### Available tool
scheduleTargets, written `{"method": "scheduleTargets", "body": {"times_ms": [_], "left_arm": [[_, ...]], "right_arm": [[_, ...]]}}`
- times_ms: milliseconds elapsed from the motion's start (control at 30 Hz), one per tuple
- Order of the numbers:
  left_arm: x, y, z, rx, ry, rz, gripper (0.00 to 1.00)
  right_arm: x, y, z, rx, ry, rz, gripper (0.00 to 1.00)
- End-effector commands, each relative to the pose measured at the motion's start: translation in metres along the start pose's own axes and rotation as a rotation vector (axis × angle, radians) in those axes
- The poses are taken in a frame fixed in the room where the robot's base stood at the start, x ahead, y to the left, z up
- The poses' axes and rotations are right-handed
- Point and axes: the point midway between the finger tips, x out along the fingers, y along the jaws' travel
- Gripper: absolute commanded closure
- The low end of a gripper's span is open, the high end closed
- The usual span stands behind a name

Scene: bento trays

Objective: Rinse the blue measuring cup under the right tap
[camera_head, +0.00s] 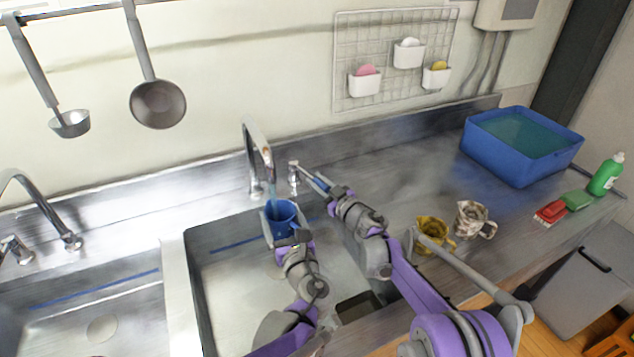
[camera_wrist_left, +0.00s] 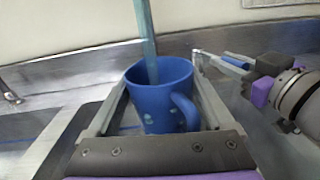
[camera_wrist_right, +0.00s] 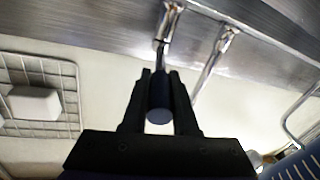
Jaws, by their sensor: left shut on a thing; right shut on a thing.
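The blue measuring cup (camera_head: 281,216) is upright under the spout of the right tap (camera_head: 257,150), over the right basin. A stream of water falls from the spout into the cup, and it also shows in the left wrist view (camera_wrist_left: 147,40). My left gripper (camera_head: 282,228) is shut on the cup, with its fingers on both sides of it (camera_wrist_left: 160,95). My right gripper (camera_head: 322,186) is shut on the lever handle (camera_head: 306,172) of the right tap. In the right wrist view the handle's round end (camera_wrist_right: 159,103) sits between the fingers.
A yellow cup (camera_head: 432,240) and a patterned cup (camera_head: 472,218) stand on the counter at right. Behind them is a blue tub of water (camera_head: 492,158). A red brush (camera_head: 550,212), green sponge (camera_head: 577,200) and green bottle (camera_head: 606,175) are at far right. The left tap (camera_head: 40,200) is apart.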

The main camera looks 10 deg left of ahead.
Motion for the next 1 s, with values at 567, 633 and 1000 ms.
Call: {"method": "scheduleTargets", "body": {"times_ms": [567, 633, 1000], "left_arm": [[0.0, 0.0, 0.0, 0.0, 0.0, 0.0, 0.68], [0.0, 0.0, 0.0, 0.0, 0.0, 0.0, 0.68], [0.0, 0.0, 0.0, 0.0, 0.0, 0.0, 0.68]], "right_arm": [[0.001, -0.005, -0.002, 0.001, -0.002, 0.028, 1.0], [0.002, -0.011, -0.004, 0.001, -0.009, 0.068, 1.0], [0.004, -0.026, -0.006, 0.002, -0.042, 0.212, 1.0]]}}
